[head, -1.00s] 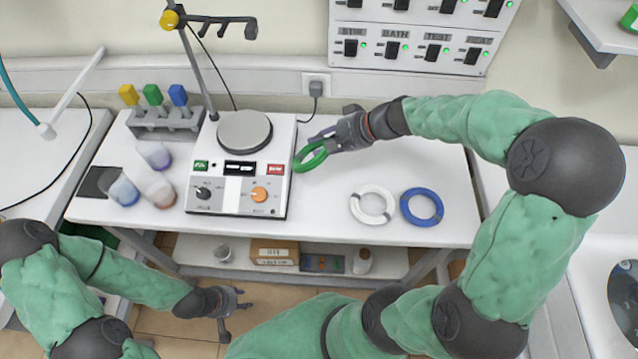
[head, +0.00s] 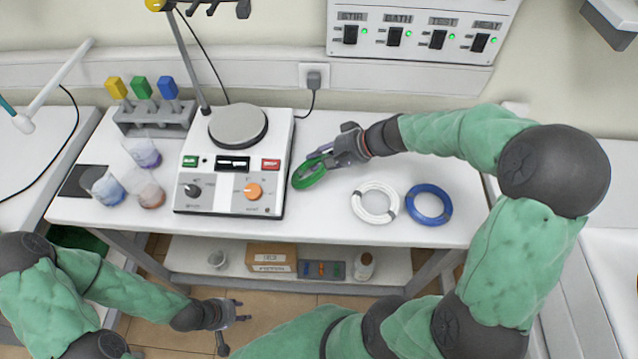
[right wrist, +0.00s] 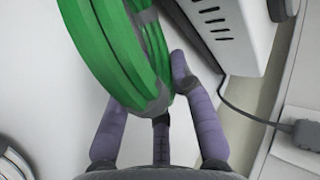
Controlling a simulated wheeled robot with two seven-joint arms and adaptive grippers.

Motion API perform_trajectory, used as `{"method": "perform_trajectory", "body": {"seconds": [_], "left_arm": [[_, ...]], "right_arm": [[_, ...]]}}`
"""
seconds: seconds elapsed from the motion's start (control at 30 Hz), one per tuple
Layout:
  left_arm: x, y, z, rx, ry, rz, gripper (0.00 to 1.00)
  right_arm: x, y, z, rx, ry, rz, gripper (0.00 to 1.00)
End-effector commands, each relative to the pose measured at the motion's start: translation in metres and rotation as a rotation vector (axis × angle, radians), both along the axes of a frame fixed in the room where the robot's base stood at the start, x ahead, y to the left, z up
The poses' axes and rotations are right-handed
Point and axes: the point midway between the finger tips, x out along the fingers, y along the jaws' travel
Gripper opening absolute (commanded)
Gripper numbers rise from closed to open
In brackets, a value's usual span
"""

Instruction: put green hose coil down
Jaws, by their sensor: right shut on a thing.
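The green hose coil (head: 309,175) is at the right side of the white hotplate device, over the white table top. My right gripper (head: 327,158) is shut on its right edge. In the right wrist view the green coil (right wrist: 125,50) fills the upper left, with its grey band between my right gripper's purple fingers (right wrist: 150,100). I cannot tell whether the coil touches the table. A white coil (head: 375,204) and a blue coil (head: 428,204) lie flat on the table to the right. My left gripper (head: 238,315) is empty and open, low in front of the table.
The hotplate device (head: 234,165) stands close left of the green coil. A cable runs to the wall socket (head: 314,77). Table space behind the white coil is partly under my right arm.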

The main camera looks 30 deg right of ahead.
Motion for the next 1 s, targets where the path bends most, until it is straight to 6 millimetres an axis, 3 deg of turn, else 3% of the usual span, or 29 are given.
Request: {"method": "perform_trajectory", "body": {"seconds": [0.1, 0.13, 0.17, 0.53, 1.0], "left_arm": [[0.000, 0.000, 0.001, 0.000, 0.000, 0.000, 0.40], [0.000, 0.000, 0.001, 0.000, 0.000, 0.000, 0.40], [0.000, 0.000, 0.001, 0.000, 0.000, 0.000, 0.40], [0.000, 0.000, 0.002, 0.000, 0.000, 0.000, 0.40], [0.000, 0.000, 0.018, 0.000, 0.000, 0.000, 0.40]], "right_arm": [[0.000, 0.000, 0.001, 0.000, 0.000, -0.001, 0.00], [0.000, 0.000, 0.001, 0.000, 0.000, 0.000, 0.33], [0.000, 0.000, 0.001, 0.000, 0.000, 0.000, 0.40], [-0.001, -0.002, 0.003, 0.000, 0.000, -0.001, 0.40], [-0.026, -0.028, 0.034, -0.001, -0.001, -0.003, 0.40]]}}
